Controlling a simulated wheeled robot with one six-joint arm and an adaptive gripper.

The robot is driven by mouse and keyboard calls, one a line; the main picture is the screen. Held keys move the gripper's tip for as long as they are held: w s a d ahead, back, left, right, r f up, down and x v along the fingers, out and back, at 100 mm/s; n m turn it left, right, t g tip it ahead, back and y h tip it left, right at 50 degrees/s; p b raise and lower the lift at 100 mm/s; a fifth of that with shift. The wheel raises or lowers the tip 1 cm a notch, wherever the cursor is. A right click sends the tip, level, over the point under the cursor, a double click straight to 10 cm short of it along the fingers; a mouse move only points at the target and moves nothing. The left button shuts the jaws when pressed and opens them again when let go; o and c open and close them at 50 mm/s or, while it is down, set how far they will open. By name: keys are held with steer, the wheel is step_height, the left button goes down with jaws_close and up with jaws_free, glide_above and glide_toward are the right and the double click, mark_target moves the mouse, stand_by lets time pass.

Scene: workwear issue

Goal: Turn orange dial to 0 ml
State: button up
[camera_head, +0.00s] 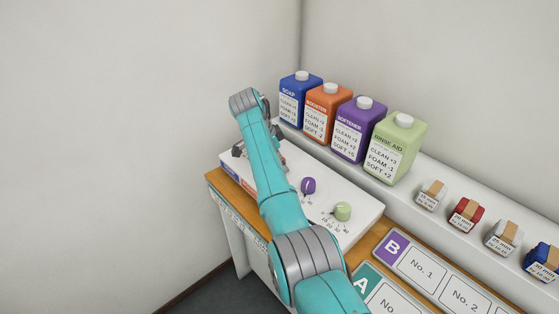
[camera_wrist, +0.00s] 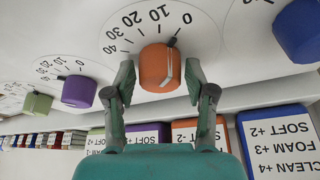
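The orange dial (camera_wrist: 158,68) stands on the white panel (camera_wrist: 215,72) in the wrist view, with a scale from 0 to 40 around it. My gripper (camera_wrist: 160,78) is open, with one finger on each side of the dial and a small gap on both sides.
A purple dial (camera_head: 308,185) and a green dial (camera_head: 343,211) stand along the panel. A blue dial (camera_wrist: 298,30) is at right in the wrist view. Several bottles, such as the orange bottle (camera_head: 329,113), stand on the ledge behind.

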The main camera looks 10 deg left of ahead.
steer(key=shift+r, duration=0.1)
steer(key=v, duration=1.2)
